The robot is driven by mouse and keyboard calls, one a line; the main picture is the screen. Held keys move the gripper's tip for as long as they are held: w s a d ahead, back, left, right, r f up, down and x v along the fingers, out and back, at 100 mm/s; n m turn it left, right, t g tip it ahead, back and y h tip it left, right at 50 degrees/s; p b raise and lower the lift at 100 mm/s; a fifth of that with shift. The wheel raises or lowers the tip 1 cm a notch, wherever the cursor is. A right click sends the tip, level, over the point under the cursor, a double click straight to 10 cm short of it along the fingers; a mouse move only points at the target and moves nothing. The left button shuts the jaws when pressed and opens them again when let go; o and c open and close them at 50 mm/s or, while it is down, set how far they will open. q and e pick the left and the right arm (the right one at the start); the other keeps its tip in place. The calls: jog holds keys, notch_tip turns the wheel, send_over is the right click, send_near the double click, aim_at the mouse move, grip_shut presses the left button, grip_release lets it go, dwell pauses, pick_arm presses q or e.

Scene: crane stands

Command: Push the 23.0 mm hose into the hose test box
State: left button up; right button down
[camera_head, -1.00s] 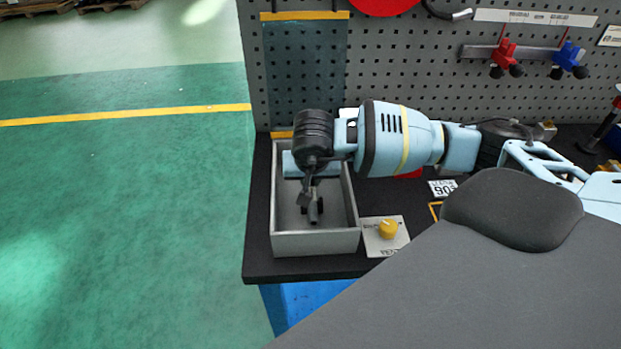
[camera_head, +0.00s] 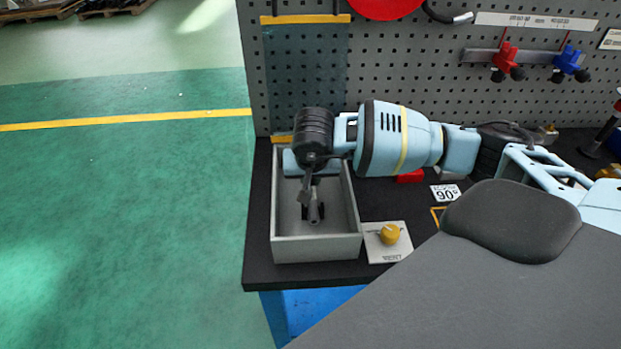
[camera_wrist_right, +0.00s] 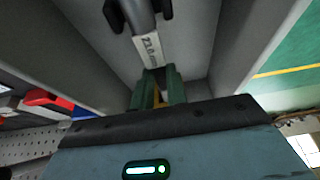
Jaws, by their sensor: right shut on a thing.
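The hose test box (camera_head: 317,249) is a grey open-topped box at the bench's left end. My right gripper (camera_head: 308,186) reaches down into it from the right. In the right wrist view its green fingers (camera_wrist_right: 157,88) are shut on the dark hose, beside a white label (camera_wrist_right: 149,47) reading 23.0 mm. The hose (camera_wrist_right: 138,14) runs away from the fingers between two black prongs inside the box. In the head view the hose (camera_head: 314,213) lies low in the box. Whether its end is seated on a fitting cannot be told. My left gripper is not in view.
A plate with a yellow knob (camera_head: 389,234) lies right of the box. A perforated panel (camera_head: 400,60) rises behind the bench, with red (camera_head: 504,57) and blue (camera_head: 569,60) clamps. The bench's left edge is close to the box.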

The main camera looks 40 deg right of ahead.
jog(key=c, duration=1.3)
grip_release()
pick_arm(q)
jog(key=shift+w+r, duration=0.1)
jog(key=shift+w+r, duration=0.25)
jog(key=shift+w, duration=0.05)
pick_arm(e)
jog(key=v, duration=0.8)
jog(key=shift+w, duration=0.1)
